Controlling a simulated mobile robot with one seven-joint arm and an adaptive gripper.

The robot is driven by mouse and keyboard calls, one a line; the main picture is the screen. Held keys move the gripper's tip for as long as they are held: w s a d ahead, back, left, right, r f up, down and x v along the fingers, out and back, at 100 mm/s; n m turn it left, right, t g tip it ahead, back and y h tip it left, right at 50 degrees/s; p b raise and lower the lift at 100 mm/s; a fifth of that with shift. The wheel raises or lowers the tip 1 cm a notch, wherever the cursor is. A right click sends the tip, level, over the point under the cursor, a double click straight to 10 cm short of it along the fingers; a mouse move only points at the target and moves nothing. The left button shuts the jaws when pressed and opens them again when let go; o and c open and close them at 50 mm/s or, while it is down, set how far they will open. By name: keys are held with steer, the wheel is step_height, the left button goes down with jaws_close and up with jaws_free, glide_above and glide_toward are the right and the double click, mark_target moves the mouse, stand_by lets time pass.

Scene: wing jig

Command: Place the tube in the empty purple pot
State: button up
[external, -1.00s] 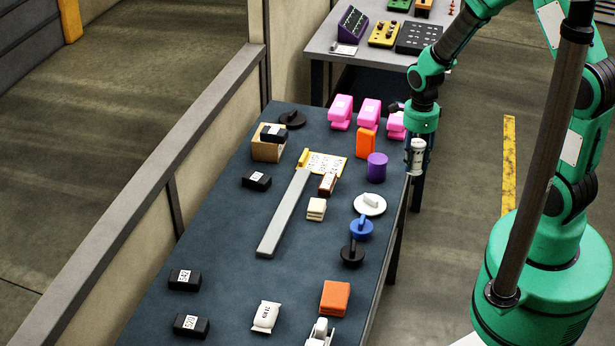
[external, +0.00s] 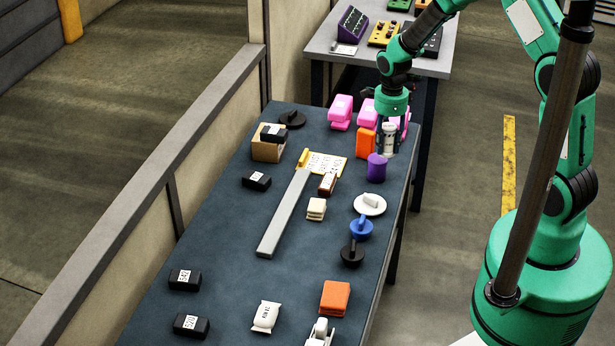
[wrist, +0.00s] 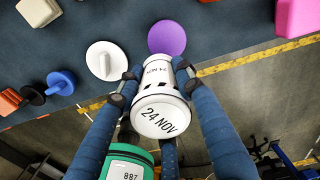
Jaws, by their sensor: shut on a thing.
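My gripper (external: 388,140) is shut on a white tube (external: 389,138), which hangs upright just above and behind the purple pot in the external view. In the wrist view the tube (wrist: 160,110) shows the label "24 NOV" between my fingers (wrist: 152,82). The purple pot (external: 376,168) stands on the dark table near its right edge. In the wrist view the purple pot (wrist: 167,37) shows as a plain purple disc just beyond the tube's far end.
An orange block (external: 365,142) and pink staplers (external: 341,112) stand behind and left of the pot. A white round-based thing (external: 369,204), a blue one (external: 361,227) and a black one (external: 352,254) stand in front. A long grey bar (external: 285,213) lies left.

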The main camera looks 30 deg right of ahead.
steer(key=shift+w+a+f, duration=0.1)
steer(key=shift+w, duration=0.85)
steer(key=shift+w+a+f, duration=0.1)
steer(key=shift+w, duration=0.8)
steer(key=shift+f, duration=1.75)
steer(key=o, duration=1.2)
steer(key=shift+f, duration=0.1)
step_height(320, 180, up, 12)
steer(key=shift+s+r, duration=0.1)
steer(key=shift+r, duration=0.05)
